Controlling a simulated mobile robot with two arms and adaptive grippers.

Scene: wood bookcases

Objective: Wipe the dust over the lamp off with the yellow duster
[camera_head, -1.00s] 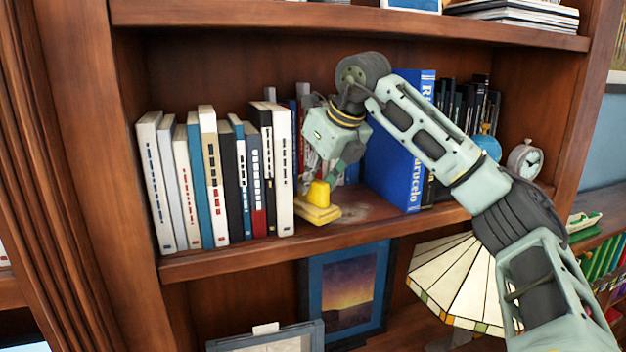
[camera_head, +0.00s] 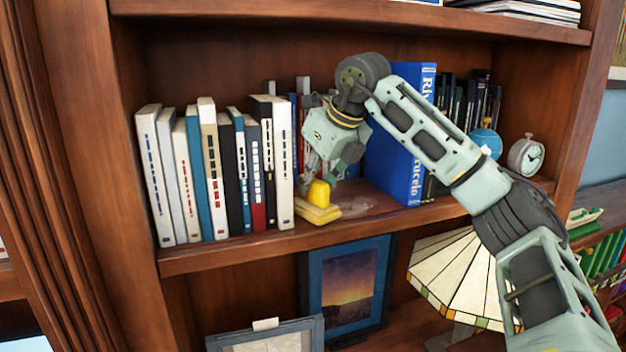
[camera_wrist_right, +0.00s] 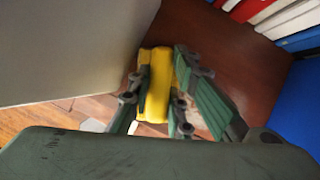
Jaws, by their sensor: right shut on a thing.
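The yellow duster (camera_head: 317,213) rests at the front of the middle shelf, just right of the row of books. My right gripper (camera_head: 320,181) is shut on the duster's raised yellow grip and points down at the shelf. In the right wrist view the yellow grip (camera_wrist_right: 156,82) sits between the two fingers. The lamp (camera_head: 450,272), with a cream stained-glass shade, stands below this shelf, partly hidden behind my right arm. My left gripper is not in view.
White, blue and dark books (camera_head: 215,170) stand close left of the duster. A large blue book (camera_head: 402,165) stands on the right, with a small globe (camera_head: 486,143) and a clock (camera_head: 526,156) farther along. A framed picture (camera_head: 347,285) is below the shelf.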

